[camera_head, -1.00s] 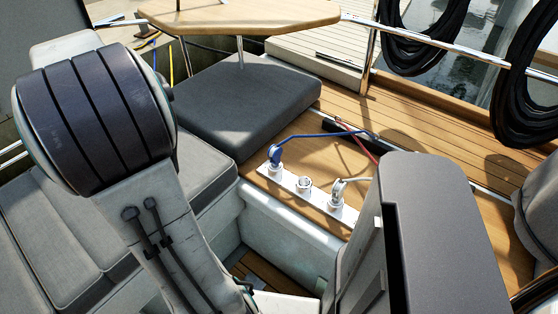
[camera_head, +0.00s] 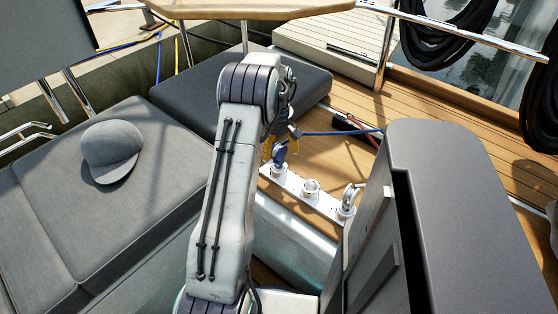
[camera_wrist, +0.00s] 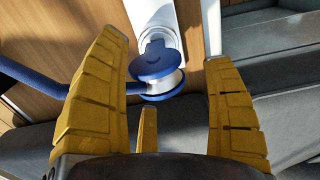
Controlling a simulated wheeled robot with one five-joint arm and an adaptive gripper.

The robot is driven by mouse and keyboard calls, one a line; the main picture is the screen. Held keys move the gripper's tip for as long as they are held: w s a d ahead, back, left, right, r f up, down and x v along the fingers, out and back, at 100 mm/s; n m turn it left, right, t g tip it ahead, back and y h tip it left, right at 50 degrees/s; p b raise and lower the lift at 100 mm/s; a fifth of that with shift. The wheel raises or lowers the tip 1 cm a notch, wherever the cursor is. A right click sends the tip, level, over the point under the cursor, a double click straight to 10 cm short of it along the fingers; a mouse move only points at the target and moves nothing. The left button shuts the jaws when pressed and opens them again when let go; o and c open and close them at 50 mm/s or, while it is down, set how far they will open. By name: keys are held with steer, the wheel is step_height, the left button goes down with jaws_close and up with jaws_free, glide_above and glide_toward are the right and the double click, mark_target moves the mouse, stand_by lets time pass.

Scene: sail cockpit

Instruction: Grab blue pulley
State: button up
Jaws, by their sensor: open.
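The blue pulley (camera_wrist: 155,66) sits on a white mounting plate (camera_wrist: 150,14) in the wrist view, with a blue rope (camera_wrist: 40,82) running off to the left. In the head view the pulley (camera_head: 280,152) is at the plate's far left end, partly behind my arm. My gripper (camera_wrist: 168,45) has yellow fingers that are open, one on each side of the pulley in the picture, with a gap on both sides. Whether the fingers are level with the pulley in depth is hard to tell. In the head view only a bit of yellow finger shows beside the pulley.
A second fitting (camera_head: 310,188) and a silver pulley (camera_head: 349,198) stand on the same plate. Grey cushions surround the spot, one with a grey cap (camera_head: 111,150). A tall grey box (camera_head: 460,220) stands at right. Wooden deck (camera_head: 340,153) lies behind the plate.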

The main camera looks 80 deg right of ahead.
mark_target(279, 162)
steer(key=shift+s+f+b, duration=0.15)
steer(key=shift+f+b, duration=0.2)
steer(key=shift+f, duration=3)
steer(key=c, duration=1.4)
